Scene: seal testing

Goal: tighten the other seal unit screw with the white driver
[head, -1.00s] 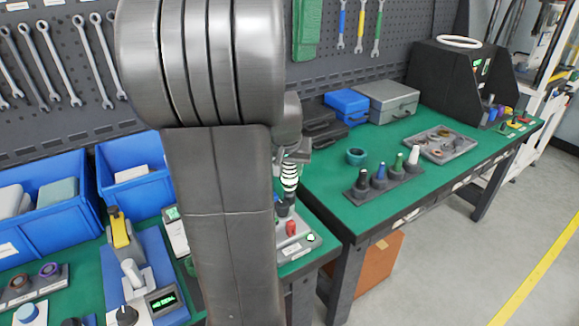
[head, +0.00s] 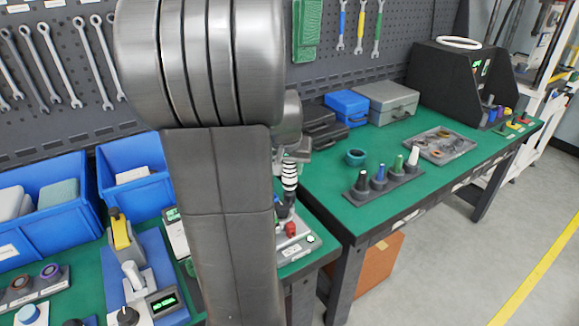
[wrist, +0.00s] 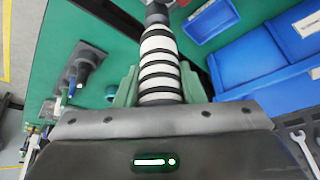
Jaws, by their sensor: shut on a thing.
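My gripper (wrist: 158,88) is shut on the white driver (wrist: 158,62), whose white handle has black bands. In the head view the driver (head: 289,174) hangs nearly upright beyond my arm, over a grey unit (head: 298,245) with a red part and a green light, which I take to be the seal unit. In the wrist view the driver's dark lower end points to the top edge, where a little grey and red shows. The screw and the driver's tip cannot be made out, so I cannot tell whether they touch. My arm hides part of the unit.
A rack (head: 385,188) with several colour-topped pieces stands on the right bench, near a teal ring (head: 356,157) and a parts tray (head: 440,146). Blue bins (head: 45,205) and a yellow-handled press (head: 124,240) are at left.

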